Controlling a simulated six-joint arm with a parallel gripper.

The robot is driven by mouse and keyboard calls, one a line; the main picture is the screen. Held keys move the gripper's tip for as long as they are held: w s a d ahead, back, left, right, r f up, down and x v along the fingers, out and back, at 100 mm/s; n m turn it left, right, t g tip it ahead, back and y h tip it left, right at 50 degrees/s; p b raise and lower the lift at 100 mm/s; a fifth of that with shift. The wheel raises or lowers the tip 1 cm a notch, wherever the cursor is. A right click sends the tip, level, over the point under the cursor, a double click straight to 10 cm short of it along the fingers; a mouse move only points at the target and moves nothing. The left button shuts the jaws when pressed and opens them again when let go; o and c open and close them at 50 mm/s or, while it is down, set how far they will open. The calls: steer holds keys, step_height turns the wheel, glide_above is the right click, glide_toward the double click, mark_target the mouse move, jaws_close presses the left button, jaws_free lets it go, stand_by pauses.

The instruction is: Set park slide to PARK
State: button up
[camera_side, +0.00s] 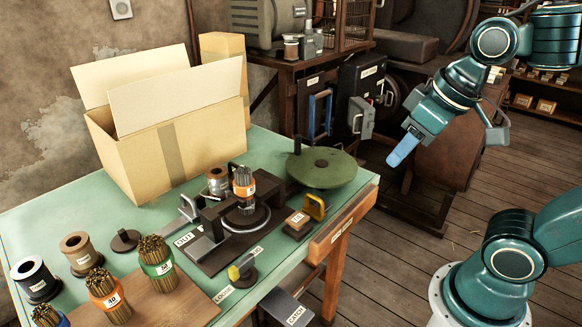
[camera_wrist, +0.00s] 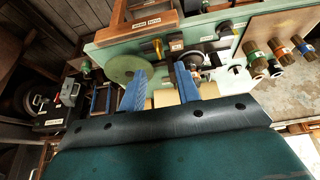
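My gripper (camera_side: 404,150) is raised in open air to the right of the green bench, clear of everything on it. In the wrist view its two blue fingers (camera_wrist: 160,90) stand apart with nothing held between them. No readable label marks the park slide, so I cannot tell which part it is or its setting. A dark fixture (camera_side: 225,222) on the bench carries a grey-handled part (camera_side: 188,207) and a bundle of rods (camera_side: 244,182). A yellow handle (camera_side: 315,206) stands on a small block to its right. A yellow-tipped lever (camera_side: 240,268) lies in front, between small labels.
A green round wheel (camera_side: 321,166) is at the bench's back right corner. An open cardboard box (camera_side: 170,140) stands behind the fixture. Rod bundles and spools (camera_side: 36,280) fill the front left. A black box (camera_side: 362,85) with a grey handle stands behind the bench.

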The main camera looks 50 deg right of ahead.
steer(key=w+g+h, duration=0.1)
steer(key=w+g, duration=0.1)
steer(key=w, duration=0.8)
steer(key=g+h, duration=0.1)
steer(key=g, duration=0.2)
glide_above(313, 198)
steer(key=s+a, duration=0.1)
steer(key=a, duration=0.2)
step_height(313, 198, down, 6)
steer(key=shift+w+d+f, duration=0.15)
steer(key=shift+w+f, duration=0.2)
steer(key=shift+w, duration=0.1)
steer(key=shift+f, duration=0.15)
steer(key=d+f, duration=0.1)
steer(key=f, duration=0.8)
steer(key=d+f, duration=0.1)
steer(key=f, duration=0.3)
steer(key=shift+d+f, duration=0.15)
steer(key=shift+d, duration=0.2)
jaws_close()
